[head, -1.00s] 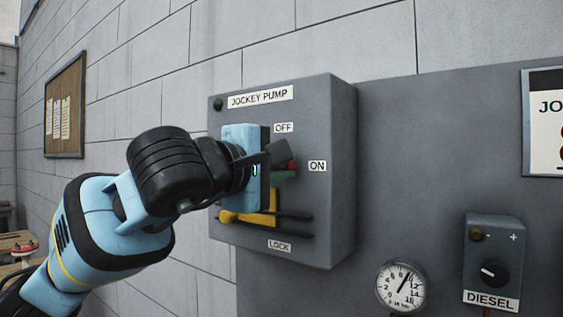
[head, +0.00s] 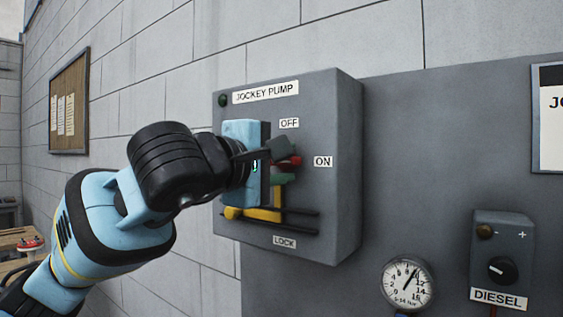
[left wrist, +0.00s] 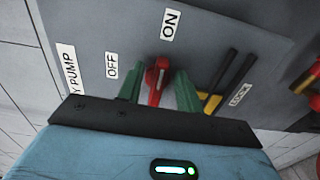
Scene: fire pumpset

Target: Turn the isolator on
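The grey jockey pump isolator box (head: 335,170) is on the wall, with OFF, ON and LOCK labels. Its red handle (head: 293,160) is partly hidden behind my left gripper (head: 284,165) in the head view. In the left wrist view the red handle (left wrist: 158,82) stands between the two green fingertips of the left gripper (left wrist: 158,90), with narrow gaps at its sides. Its white mark points roughly toward the ON label (left wrist: 170,24), not the OFF label (left wrist: 111,66). The gripper is open around the handle. My right gripper is not in view.
A yellow lever (head: 262,214) with dark bars sits below the handle, above the LOCK label. A pressure gauge (head: 407,284) and a DIESEL switch box (head: 502,258) are at lower right. A notice board (head: 69,103) hangs on the left wall.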

